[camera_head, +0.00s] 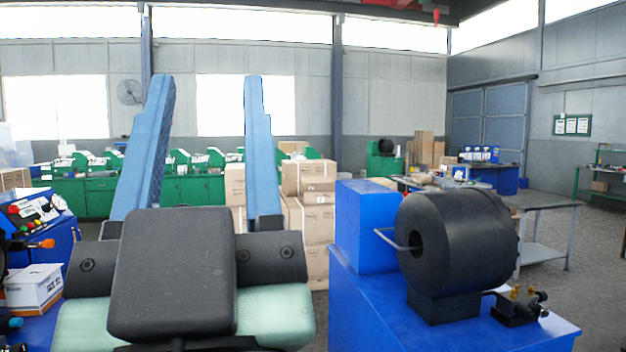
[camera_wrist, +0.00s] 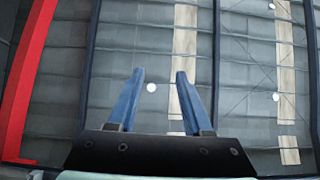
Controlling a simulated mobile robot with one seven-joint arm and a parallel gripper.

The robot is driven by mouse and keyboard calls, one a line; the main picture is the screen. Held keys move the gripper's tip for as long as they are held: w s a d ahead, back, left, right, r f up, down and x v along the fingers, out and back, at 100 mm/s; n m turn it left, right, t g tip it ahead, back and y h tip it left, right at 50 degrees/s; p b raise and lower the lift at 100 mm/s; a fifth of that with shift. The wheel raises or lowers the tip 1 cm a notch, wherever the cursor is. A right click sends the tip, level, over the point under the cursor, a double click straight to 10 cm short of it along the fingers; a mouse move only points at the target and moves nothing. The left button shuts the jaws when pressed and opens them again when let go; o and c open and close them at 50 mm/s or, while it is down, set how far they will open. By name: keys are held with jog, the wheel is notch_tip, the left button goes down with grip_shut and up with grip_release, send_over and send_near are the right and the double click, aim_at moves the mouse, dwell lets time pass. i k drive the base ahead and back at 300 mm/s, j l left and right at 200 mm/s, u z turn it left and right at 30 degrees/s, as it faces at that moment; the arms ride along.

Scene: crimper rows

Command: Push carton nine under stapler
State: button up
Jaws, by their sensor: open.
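My gripper (camera_head: 207,82) points upward in front of the camera in the head view, its two long blue fingers wide apart with nothing between them. In the wrist view my gripper (camera_wrist: 160,73) is also open and empty, facing the ceiling. A small white-and-brown carton (camera_head: 33,290) stands at the lower left by a blue machine. Brown cartons (camera_head: 316,205) are stacked behind the right finger, partly hidden by it. I cannot read a number nine on any carton. I cannot pick out a stapler for certain.
A blue machine with a black cylinder (camera_head: 458,240) stands close on the right. Another blue machine (camera_head: 50,225) with coloured buttons is at the left edge. Green benches (camera_head: 100,195) line the back. A grey table (camera_head: 545,205) stands behind right. Open floor (camera_head: 600,240) lies at far right.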

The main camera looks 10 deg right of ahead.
aim_at(421, 179)
jog(key=i+l+z, duration=0.25)
jog(key=l+z, duration=0.15)
jog(key=i+l+z, duration=0.5)
jog(key=i+z, duration=0.3)
jog(key=i+l+z, duration=0.1)
jog(key=i+z, duration=0.15)
jog(key=z, duration=0.15)
jog(key=i+l+z, duration=0.25)
jog(key=i+z, duration=0.6)
jog(key=i, duration=0.2)
jog(key=i+j+z, duration=0.1)
jog(key=i+z, duration=0.35)
jog(key=i+u, duration=0.2)
jog(key=i, duration=0.35)
jog(key=i+l+u, duration=0.15)
jog(key=i, duration=0.4)
jog(key=i+l+u, duration=0.2)
jog(key=i, duration=0.35)
jog(key=i+j+u, duration=0.2)
jog(key=u, duration=0.25)
jog(key=i+u, duration=0.65)
jog(key=u, duration=0.2)
jog(key=i+l+u, duration=0.1)
jog(key=i+u, duration=0.3)
jog(key=i+j, duration=0.1)
jog(key=i, duration=0.65)
jog(key=i+j, duration=0.1)
jog(key=i, duration=0.7)
jog(key=i+z, duration=0.15)
jog(key=i, duration=3.3)
